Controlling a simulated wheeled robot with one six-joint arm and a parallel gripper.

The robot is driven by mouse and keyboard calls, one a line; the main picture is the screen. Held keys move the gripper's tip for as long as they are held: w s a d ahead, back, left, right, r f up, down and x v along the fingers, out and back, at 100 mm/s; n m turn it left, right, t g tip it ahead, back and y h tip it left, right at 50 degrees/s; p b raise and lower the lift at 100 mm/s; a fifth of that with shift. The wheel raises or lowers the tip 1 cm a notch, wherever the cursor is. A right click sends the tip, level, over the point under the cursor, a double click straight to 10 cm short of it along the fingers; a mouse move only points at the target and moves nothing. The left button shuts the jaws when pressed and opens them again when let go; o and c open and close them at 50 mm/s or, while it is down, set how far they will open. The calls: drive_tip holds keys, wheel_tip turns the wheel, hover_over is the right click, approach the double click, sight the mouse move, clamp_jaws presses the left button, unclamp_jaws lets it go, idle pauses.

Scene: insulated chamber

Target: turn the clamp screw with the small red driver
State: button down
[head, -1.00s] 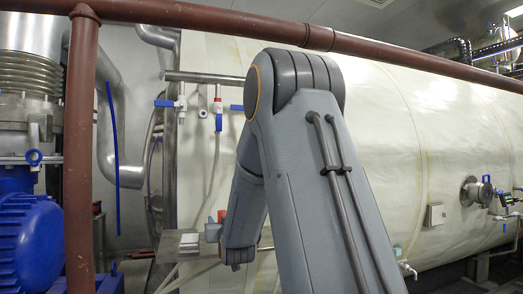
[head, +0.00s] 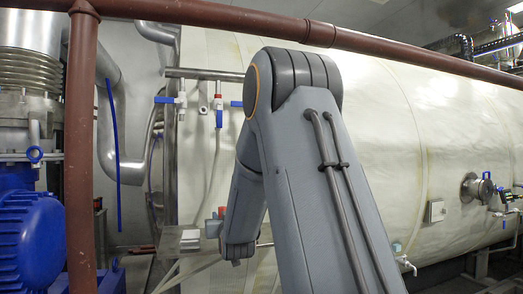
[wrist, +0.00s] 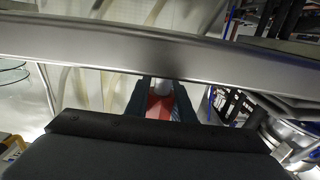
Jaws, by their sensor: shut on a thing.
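The small red driver (wrist: 158,106) sits between the two dark fingers of my gripper (wrist: 162,100) in the wrist view. The gripper is shut on it, and only part of the driver shows. A pale round end (wrist: 163,87) shows just beyond the red part, close to a wide metal bar (wrist: 120,45). In the head view a small red patch (head: 222,212) shows beside my arm's end, near a metal block (head: 190,238). My arm hides most of that spot. I cannot make out the clamp screw in either view.
A large cream vessel (head: 385,150) fills the back. A brown pipe (head: 80,170) stands at left and another crosses the top. A blue motor (head: 35,240) is at lower left. Blue-handled valves (head: 181,100) hang from a steel pipe above the work spot.

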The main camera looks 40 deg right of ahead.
wheel_tip(320, 180, up, 5)
drive_tip(key=shift+r+p, duration=0.1)
drive_tip(key=shift+p, duration=0.75)
